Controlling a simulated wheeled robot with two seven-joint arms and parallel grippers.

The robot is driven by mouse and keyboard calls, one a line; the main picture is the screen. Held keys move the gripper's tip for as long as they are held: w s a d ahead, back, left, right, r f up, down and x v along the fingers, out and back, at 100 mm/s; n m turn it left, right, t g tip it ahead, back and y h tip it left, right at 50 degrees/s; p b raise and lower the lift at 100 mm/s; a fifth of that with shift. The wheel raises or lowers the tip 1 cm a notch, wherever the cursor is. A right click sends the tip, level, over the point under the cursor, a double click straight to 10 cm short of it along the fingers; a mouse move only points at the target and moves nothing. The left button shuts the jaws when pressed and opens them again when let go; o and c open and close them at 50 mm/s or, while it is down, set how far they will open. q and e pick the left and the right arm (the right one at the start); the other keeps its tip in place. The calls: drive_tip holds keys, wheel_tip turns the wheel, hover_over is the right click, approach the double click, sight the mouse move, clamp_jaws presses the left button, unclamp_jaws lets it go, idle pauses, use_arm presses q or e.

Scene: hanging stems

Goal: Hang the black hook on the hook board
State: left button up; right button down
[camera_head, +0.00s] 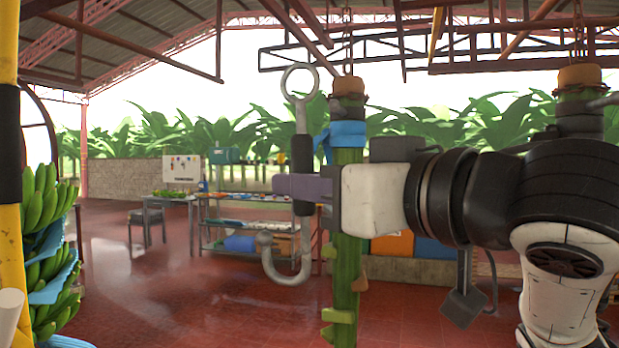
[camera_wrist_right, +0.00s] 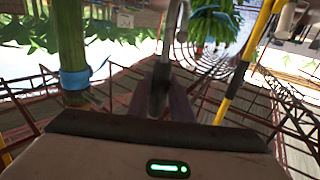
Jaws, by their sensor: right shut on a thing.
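My right gripper (camera_head: 305,187) is shut on the black hook (camera_head: 303,155) at its dark middle grip. The hook hangs upright, with a grey ring at the top and a grey curved hook with a ball tip at the bottom. In the right wrist view the hook's dark grip (camera_wrist_right: 160,88) sits between the fingers (camera_wrist_right: 161,105). Far back, a white board (camera_head: 181,168) with small coloured marks stands above a table; it may be the hook board, but it is too small to tell. My left gripper is not in view.
A green hanging stem (camera_head: 346,250) with a blue band is just behind the hook and right gripper. Banana bunches (camera_head: 48,235) and a yellow-black post (camera_head: 9,180) stand at left. A shelf table (camera_head: 255,222) is farther back. Red floor between is open.

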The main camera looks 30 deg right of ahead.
drive_tip(key=s+a+b, duration=0.1)
drive_tip(key=s+a, duration=0.4)
drive_tip(key=shift+a, duration=0.35)
idle(0.5)
drive_tip(key=shift+w, duration=0.1)
